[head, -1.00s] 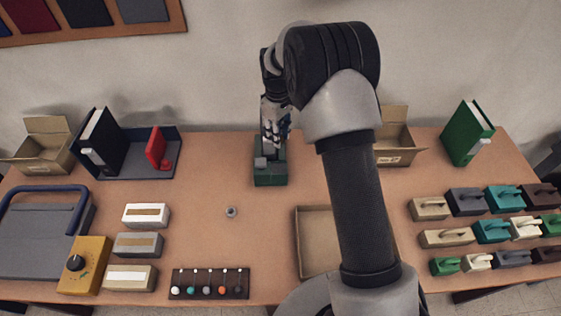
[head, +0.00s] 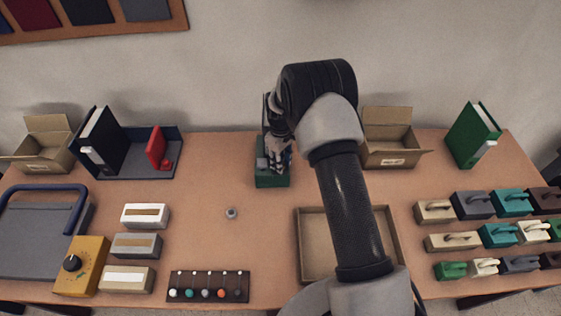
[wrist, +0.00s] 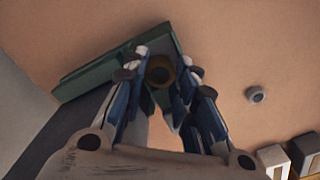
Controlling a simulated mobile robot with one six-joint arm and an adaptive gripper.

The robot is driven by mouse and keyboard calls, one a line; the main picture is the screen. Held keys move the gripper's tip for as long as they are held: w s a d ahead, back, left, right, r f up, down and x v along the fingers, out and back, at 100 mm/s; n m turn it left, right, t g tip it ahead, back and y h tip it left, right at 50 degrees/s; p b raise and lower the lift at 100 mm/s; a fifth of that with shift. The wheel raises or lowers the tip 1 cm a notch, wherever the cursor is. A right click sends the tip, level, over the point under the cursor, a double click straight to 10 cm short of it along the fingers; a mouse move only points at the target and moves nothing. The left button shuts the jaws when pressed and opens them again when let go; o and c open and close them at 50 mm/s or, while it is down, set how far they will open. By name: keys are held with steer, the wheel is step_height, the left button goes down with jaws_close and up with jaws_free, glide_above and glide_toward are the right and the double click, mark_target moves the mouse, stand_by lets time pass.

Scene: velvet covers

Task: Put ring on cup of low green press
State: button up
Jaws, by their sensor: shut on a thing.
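The low green press (head: 272,178) stands at the back middle of the table, partly covered by my gripper in the head view. It also shows at the top of the wrist view (wrist: 95,75). My gripper (wrist: 160,78) is over the press, its fingers closed around a small brass-brown ring (wrist: 160,70) with a dark centre. The ring appears in front of the green body in the wrist view. I cannot tell whether it touches the press. The cup of the press cannot be made out clearly.
A small grey round piece (head: 231,212) lies on the bare table in front of the press. An open carton (head: 388,150) stands right of the press, and a shallow tray (head: 312,272) lies nearer. A grey tray with a red piece (head: 157,148) is at left.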

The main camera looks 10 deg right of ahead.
steer(key=shift+f+b, duration=0.55)
steer(key=shift+f, duration=0.05)
steer(key=o, duration=0.6)
steer(key=shift+r, duration=0.15)
